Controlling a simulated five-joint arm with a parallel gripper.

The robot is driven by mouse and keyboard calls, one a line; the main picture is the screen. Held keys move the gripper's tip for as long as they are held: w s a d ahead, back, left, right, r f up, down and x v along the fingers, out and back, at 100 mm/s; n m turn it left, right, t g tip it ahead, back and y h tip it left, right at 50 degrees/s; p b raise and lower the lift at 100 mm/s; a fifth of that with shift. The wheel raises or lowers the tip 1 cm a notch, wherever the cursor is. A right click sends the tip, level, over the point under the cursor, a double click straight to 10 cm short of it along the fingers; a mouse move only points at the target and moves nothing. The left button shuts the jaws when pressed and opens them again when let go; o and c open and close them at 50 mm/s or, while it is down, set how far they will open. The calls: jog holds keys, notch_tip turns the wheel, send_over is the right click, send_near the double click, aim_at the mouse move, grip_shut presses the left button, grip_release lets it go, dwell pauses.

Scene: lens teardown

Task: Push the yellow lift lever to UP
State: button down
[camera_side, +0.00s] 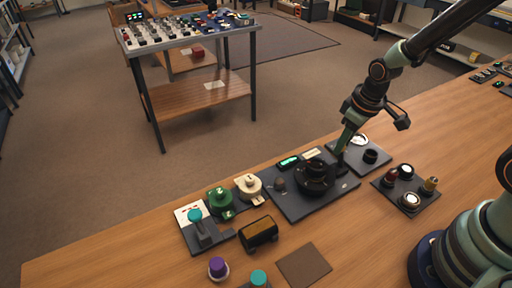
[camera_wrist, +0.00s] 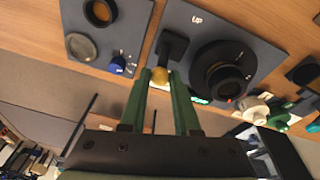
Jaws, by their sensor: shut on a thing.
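The lift lever shows in the wrist view as a yellow knob (camera_wrist: 160,73) at the end of a dark arm, beside a round black lens holder (camera_wrist: 222,72) on a grey plate. My gripper (camera_wrist: 161,76) has its two green fingers on either side of the knob and is shut on it. The label UP (camera_wrist: 196,20) is printed on the plate, beyond the lever's black base (camera_wrist: 172,46). In the side view my gripper (camera_side: 341,153) is low at the right side of the lens holder (camera_side: 315,176) and hides most of the lever.
A plate with rings and a blue knob (camera_wrist: 117,65) lies left of the lever in the wrist view. In the side view a small tray (camera_side: 388,198) with several parts stands to the right. Green (camera_side: 220,203) and cream (camera_side: 249,188) round fixtures stand to the left.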

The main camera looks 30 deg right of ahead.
jog(key=shift+s+a+t, duration=0.2)
jog(key=shift+s+t, duration=0.2)
jog(key=shift+t, duration=0.1)
jog(key=c, duration=0.6)
grip_release()
jog(key=shift+c, duration=0.2)
jog(key=shift+d+r, duration=0.1)
jog(key=shift+s+r, duration=0.1)
jog(key=shift+r, duration=0.35)
jog(key=v, duration=1.1)
